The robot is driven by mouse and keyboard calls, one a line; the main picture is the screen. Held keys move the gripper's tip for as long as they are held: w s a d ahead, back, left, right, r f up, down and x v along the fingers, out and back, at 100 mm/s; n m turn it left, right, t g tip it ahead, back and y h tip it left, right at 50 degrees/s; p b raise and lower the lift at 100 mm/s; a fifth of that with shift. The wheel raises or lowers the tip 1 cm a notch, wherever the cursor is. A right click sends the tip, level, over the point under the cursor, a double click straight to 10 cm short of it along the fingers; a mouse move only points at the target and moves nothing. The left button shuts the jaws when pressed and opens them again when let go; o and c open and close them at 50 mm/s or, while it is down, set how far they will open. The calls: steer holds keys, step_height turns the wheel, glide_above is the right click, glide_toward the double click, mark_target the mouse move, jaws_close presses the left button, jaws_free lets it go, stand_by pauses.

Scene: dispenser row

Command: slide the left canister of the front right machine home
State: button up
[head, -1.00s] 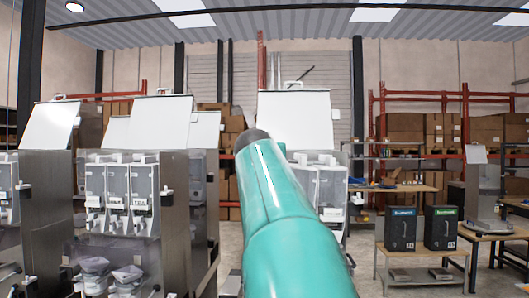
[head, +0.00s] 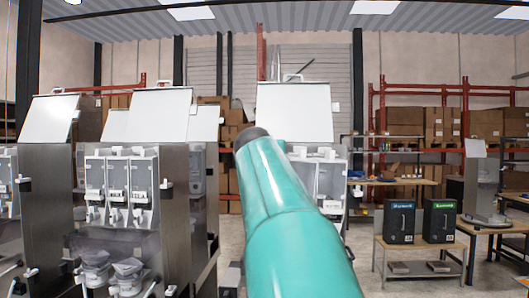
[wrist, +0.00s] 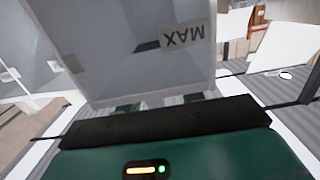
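In the head view my teal arm reaches forward and hides part of a dispenser machine with a raised white lid (head: 294,112). White-grey canisters (head: 330,182) show to the right of the arm; the machine's left side is mostly covered. In the wrist view a large grey translucent canister (wrist: 150,45) with an upside-down MAX label fills the upper middle, very close to my gripper (wrist: 160,103). Small green finger parts show at the canister's near edge. Whether they grip it or only sit beside it cannot be told. My gripper is hidden in the head view.
Another machine (head: 175,215) with three canisters and cups below stands left of the arm, and a further one (head: 45,195) at the far left. A low bench (head: 420,249) with two black boxes (head: 399,221) stands right. Open floor lies between the bench and my arm.

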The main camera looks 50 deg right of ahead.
steer(key=shift+a+f, duration=0.1)
steer(key=v, duration=1.3)
steer(key=shift+s+a, duration=0.25)
